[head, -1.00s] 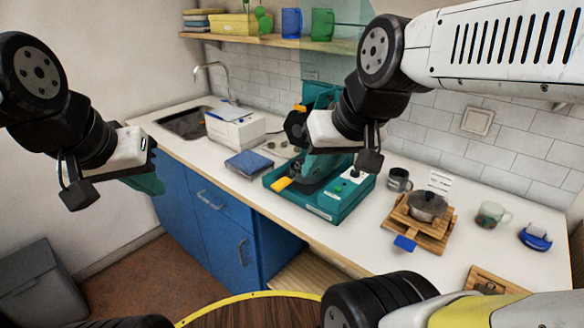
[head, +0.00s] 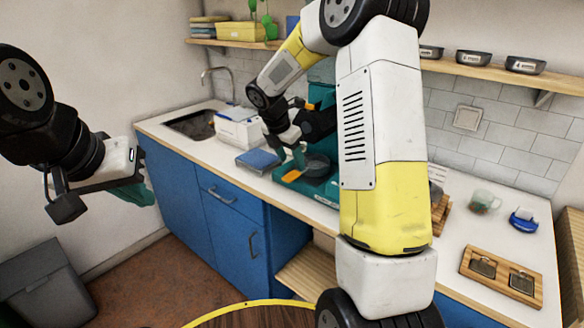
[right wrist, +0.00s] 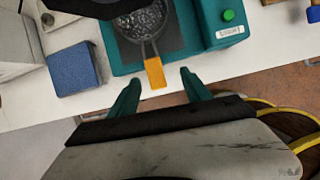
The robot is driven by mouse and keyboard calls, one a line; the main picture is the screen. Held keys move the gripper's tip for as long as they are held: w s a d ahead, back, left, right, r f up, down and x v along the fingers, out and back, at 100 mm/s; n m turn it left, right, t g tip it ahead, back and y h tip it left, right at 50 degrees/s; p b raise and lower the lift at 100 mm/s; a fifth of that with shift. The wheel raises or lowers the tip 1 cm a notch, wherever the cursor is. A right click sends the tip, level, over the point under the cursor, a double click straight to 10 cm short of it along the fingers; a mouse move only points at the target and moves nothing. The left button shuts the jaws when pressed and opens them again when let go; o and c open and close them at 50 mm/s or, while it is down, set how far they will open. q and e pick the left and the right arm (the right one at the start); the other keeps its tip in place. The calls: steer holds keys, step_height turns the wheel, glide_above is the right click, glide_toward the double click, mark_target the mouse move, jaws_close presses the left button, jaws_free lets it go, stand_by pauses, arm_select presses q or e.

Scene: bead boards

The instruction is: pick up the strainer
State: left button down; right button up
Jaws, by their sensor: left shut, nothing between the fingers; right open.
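The strainer, a round dark mesh-like bowl (right wrist: 143,20) with an orange handle (right wrist: 155,73), sits on the teal machine (right wrist: 212,22) on the counter. In the head view, its orange handle (head: 291,176) sticks out toward the counter's front edge. My right gripper (right wrist: 160,92) is open and empty. In the head view my right gripper (head: 299,157) is above the machine's left side. My left gripper (head: 140,193) is shut and empty, left of the counter.
A blue box (head: 258,161) lies left of the machine; it also shows in the right wrist view (right wrist: 75,69). A glass mug (head: 483,202), a blue item (head: 523,221) and a wooden tray (head: 502,276) are on the right. My right arm hides the counter's middle.

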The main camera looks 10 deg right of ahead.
mark_target(293, 174)
steer(key=shift+w+f+n, duration=0.3)
steer(key=shift+w+f, duration=0.05)
steer(key=shift+f, duration=0.5)
steer(key=x, duration=0.6)
steer(key=shift+w+f, duration=0.3)
steer(key=shift+w, duration=0.2)
jaws_close()
